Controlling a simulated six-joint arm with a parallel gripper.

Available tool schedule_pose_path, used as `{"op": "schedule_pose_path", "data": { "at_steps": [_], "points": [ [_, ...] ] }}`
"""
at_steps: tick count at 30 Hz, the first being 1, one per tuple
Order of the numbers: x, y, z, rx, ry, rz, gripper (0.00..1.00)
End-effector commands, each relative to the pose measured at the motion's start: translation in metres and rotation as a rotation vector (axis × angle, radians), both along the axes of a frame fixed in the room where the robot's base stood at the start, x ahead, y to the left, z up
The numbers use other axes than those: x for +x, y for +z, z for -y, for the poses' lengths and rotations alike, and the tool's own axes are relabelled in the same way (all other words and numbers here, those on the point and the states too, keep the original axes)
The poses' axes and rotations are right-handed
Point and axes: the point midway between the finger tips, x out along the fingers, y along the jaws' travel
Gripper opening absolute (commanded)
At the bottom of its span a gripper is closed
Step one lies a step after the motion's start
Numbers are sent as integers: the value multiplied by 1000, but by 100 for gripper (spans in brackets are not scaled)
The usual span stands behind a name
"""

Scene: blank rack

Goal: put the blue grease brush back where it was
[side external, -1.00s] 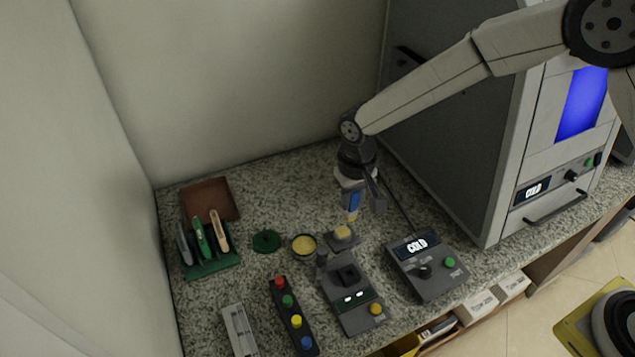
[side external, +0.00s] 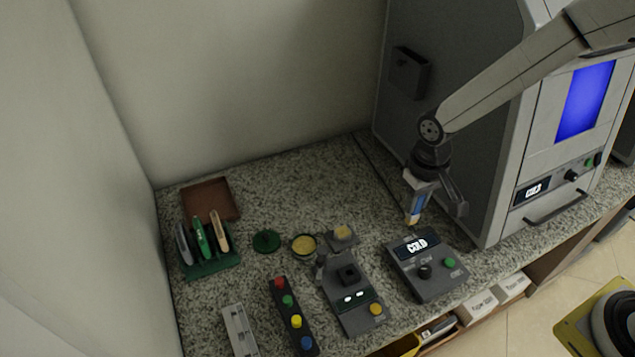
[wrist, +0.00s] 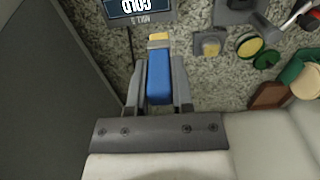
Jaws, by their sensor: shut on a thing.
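The blue grease brush (side external: 418,204) is held in my gripper (side external: 432,198), with its yellowish bristle end pointing down. In the wrist view the brush's blue handle (wrist: 159,78) sits between the two fingers of my gripper (wrist: 159,85), bristles toward the controller. The brush is above the counter, behind the controller box (side external: 426,268) reading COLD and beside the large grey machine (side external: 455,120). A dark holder (side external: 410,73) is fixed on that machine's side wall. A green rack (side external: 212,264) at the left holds several tools with grey, green and tan handles.
Between rack and controller stand a green lid (side external: 266,241), an open tin of yellow grease (side external: 303,245), a small block with a yellowish top (side external: 342,236) and a grey device (side external: 352,300). A brown tray (side external: 210,199) lies behind the rack.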

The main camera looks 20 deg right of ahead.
Motion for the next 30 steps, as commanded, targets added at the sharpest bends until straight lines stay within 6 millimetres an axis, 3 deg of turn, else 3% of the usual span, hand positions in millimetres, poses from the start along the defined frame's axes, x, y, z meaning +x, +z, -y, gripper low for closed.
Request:
{"op": "schedule_pose_path", "data": {
  "at_steps": [7, 16, 23, 30],
  "points": [
    [-19, 2, 18, 0, 0, 0, 0],
    [-19, 1, 19, 0, 1, 0, 0],
    [0, -7, 16, 0, 1, -1, 0],
    [32, -22, 10, 0, 1, -1, 0]
  ]
}}
